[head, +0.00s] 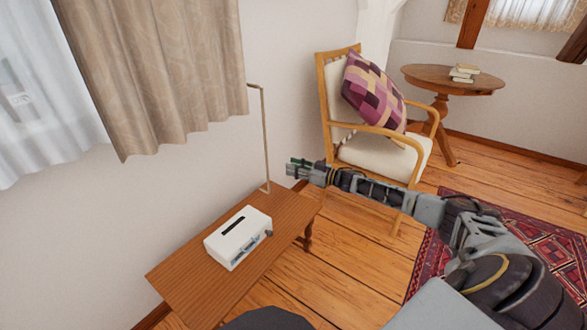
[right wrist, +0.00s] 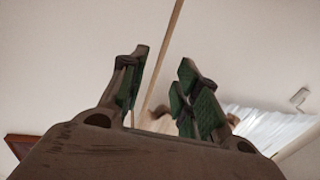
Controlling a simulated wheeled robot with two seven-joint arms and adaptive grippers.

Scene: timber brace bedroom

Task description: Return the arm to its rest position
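My right arm (head: 430,208) comes in from the right of the head view and stretches left across the room. My right gripper (head: 291,168) is at its end, in front of the wall and above the far end of a low wooden table. In the right wrist view the gripper's two green-padded fingers (right wrist: 165,85) stand apart with nothing between them. My left gripper is not in view.
The low wooden table (head: 180,272) carries a white box-shaped device (head: 236,244) and a thin upright pole (head: 265,130). A cushioned armchair (head: 385,155) stands behind my right arm. A round table (head: 425,76) with books (head: 464,73) is farther back. A red rug (head: 540,248) lies at right.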

